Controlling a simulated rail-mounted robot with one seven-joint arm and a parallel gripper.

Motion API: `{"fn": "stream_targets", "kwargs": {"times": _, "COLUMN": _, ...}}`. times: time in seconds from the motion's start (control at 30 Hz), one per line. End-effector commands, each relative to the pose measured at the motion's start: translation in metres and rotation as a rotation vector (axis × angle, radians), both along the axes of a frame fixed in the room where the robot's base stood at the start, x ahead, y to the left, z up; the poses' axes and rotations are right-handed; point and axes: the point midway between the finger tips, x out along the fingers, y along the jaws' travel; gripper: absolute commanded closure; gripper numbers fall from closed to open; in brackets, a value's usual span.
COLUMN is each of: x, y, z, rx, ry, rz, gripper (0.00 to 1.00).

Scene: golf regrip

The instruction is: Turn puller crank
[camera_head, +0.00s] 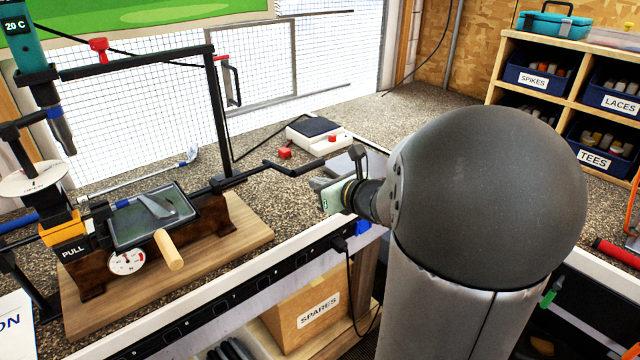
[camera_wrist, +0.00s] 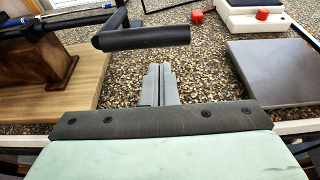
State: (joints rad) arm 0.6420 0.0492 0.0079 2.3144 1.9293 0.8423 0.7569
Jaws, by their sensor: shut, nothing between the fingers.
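The puller (camera_head: 150,215) is a brown metal stand with a "PULL" label and a small dial, fixed on a wooden board (camera_head: 240,232). A black crank (camera_head: 305,168) sticks out from its right end. In the wrist view the crank's dark round handle (camera_wrist: 145,38) lies crosswise at the top, with its arm rising behind it. My gripper (camera_wrist: 160,72) is shut and empty. Its fingertips point toward the handle and sit just short of it in the wrist view, with no visible contact. In the head view my pale green gripper body (camera_head: 332,196) is right of the crank, its fingers hard to make out.
A white device with a dark pad (camera_head: 318,135) and a red block (camera_head: 285,154) lie behind the crank. A flat grey plate (camera_wrist: 275,68) is to the right in the wrist view. A wooden handle (camera_head: 168,250) juts from the puller's front. Blue bins fill the right shelf (camera_head: 505,50).

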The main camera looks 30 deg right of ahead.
Motion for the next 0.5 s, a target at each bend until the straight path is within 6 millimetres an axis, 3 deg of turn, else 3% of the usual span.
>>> {"fn": "stream_targets", "kwargs": {"times": 0.03, "x": 0.0, "y": 0.0, "z": -0.02, "rx": 0.0, "ry": 0.0, "rz": 0.001, "gripper": 1.0}}
{"fn": "stream_targets", "kwargs": {"times": 0.1, "x": -0.002, "y": 0.0, "z": -0.028, "rx": -0.001, "ry": 0.0, "rz": 0.0, "gripper": 1.0}}
{"fn": "stream_targets", "kwargs": {"times": 0.17, "x": -0.019, "y": -0.004, "z": -0.009, "rx": -0.004, "ry": -0.004, "rz": -0.003, "gripper": 1.0}}
{"fn": "stream_targets", "kwargs": {"times": 0.3, "x": -0.05, "y": -0.01, "z": 0.001, "rx": -0.003, "ry": -0.003, "rz": -0.003, "gripper": 1.0}}
{"fn": "stream_targets", "kwargs": {"times": 0.5, "x": -0.081, "y": -0.015, "z": 0.011, "rx": -0.001, "ry": -0.001, "rz": -0.001, "gripper": 1.0}}
